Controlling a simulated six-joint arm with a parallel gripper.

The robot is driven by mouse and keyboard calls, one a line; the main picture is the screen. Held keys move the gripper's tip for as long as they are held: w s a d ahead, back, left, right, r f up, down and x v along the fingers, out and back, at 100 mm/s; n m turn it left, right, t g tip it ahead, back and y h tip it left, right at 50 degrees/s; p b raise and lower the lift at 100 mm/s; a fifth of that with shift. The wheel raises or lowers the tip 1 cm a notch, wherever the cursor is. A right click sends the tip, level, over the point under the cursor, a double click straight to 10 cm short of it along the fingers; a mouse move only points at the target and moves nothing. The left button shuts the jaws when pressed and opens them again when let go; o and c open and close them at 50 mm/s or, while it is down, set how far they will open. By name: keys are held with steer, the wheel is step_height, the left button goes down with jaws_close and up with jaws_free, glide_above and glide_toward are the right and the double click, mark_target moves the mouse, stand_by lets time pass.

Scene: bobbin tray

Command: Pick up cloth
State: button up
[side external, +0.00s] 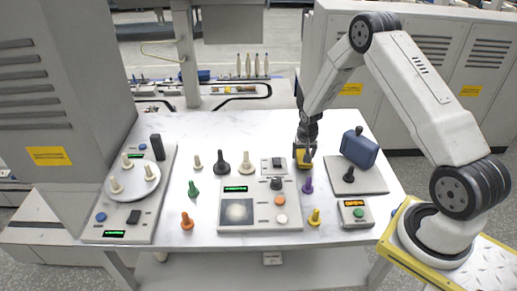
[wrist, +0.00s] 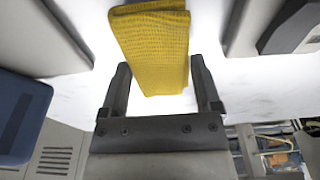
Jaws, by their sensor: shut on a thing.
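The yellow cloth (side external: 303,157) is a small folded bundle at the lower end of my arm in the side view, behind the middle panel and left of the blue canister. In the wrist view the cloth (wrist: 152,45) shows a ribbed weave and lies between and beyond my two dark fingers. My gripper (wrist: 160,75) is shut on it. In the side view my gripper (side external: 307,146) points down over the white table, with the cloth at its tips. Whether the cloth touches the tabletop cannot be told.
A blue canister (side external: 360,148) stands on a grey plate at right. A control panel (side external: 260,217) with knobs lies in front, with a purple peg (side external: 307,185) close by. Several bobbin-like pegs stand left of it. The back left of the white table (side external: 220,125) is clear.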

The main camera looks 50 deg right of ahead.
steer(key=shift+r, duration=0.5)
steer(key=s+r, duration=0.1)
steer(key=r, duration=0.1)
steer(key=s+a+r, duration=0.1)
steer(key=r, duration=0.1)
steer(key=s+r, duration=0.2)
steer(key=shift+s+a+r, duration=0.1)
steer(key=shift+a+r, duration=0.2)
steer(key=shift+r, duration=0.05)
steer(key=s+a+r, duration=0.3)
steer(key=s+r, duration=0.1)
steer(key=s, duration=0.4)
steer(key=shift+s+a+r, duration=0.15)
steer(key=shift+s+a, duration=0.1)
steer(key=shift+s, duration=0.15)
steer(key=o, duration=0.4)
steer(key=shift+c, duration=1.4)
steer(key=w+a+f+n, duration=0.1)
steer(key=w+a+n, duration=0.2)
steer(key=a, duration=0.5)
steer(key=w+a+f+n, duration=0.1)
steer(key=w+a+n, duration=0.2)
steer(key=a, duration=0.5)
steer(key=w+a+f+n+y, duration=0.1)
steer(key=w+a+n, duration=0.2)
steer(key=a, duration=0.5)
steer(key=shift+w+a+t, duration=0.2)
steer(key=shift+w+t, duration=0.1)
steer(key=shift+w, duration=0.25)
